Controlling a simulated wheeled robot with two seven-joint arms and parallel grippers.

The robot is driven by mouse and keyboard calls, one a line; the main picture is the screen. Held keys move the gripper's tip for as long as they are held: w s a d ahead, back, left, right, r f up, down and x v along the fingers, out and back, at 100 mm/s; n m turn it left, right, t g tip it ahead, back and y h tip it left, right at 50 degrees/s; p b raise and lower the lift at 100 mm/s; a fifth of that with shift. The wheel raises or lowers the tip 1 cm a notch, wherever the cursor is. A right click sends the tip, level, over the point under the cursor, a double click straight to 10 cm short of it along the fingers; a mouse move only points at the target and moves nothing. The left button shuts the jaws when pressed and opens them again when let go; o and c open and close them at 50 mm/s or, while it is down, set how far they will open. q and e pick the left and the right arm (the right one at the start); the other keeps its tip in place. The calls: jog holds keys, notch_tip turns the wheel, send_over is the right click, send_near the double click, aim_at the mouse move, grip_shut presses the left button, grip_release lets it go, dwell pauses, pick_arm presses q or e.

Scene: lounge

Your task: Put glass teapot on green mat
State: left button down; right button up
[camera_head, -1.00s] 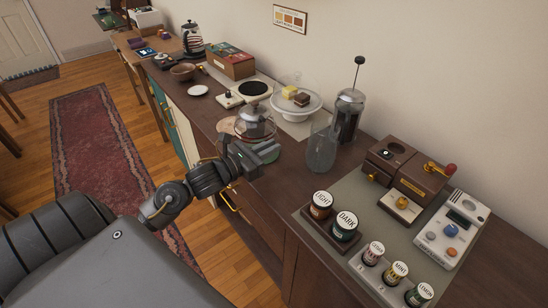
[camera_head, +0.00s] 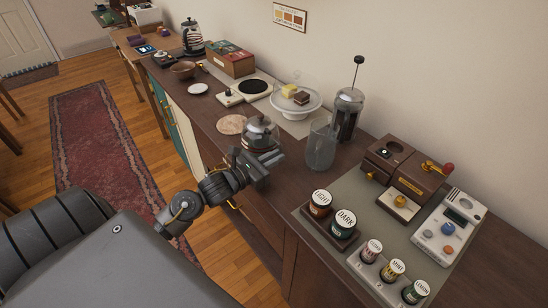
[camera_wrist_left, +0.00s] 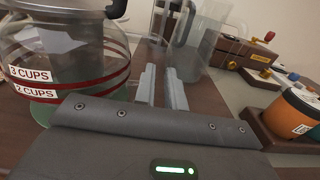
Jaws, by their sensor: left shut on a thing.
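The glass teapot (camera_head: 260,138), with a dark lid and red bands, is upright near the counter's front edge. It fills the left of the left wrist view (camera_wrist_left: 70,68), with "3 CUPS" and "2 CUPS" labels. My left gripper (camera_head: 264,163) is at its near side, shut on what appears to be its handle; the clear glass makes the grip hard to see. Green, likely the green mat (camera_wrist_left: 42,112), shows through and below the teapot's base in the wrist view. The teapot mostly hides it, and I cannot tell whether they touch. My right gripper is out of view.
A round pinkish mat (camera_head: 231,124) lies left of the teapot. A clear glass vessel (camera_head: 321,148) stands close on the right, with a French press (camera_head: 347,112) behind. A cake stand (camera_head: 296,106) and hot plate (camera_head: 252,87) are farther back. Labelled jars (camera_head: 345,224) stand nearer right.

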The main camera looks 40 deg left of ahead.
pick_arm(q)
jog(key=c, duration=1.9)
grip_release()
jog(key=shift+f, duration=0.1)
jog(key=o, duration=0.4)
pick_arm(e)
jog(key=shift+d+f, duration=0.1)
pick_arm(q)
jog(key=shift+o, duration=0.2)
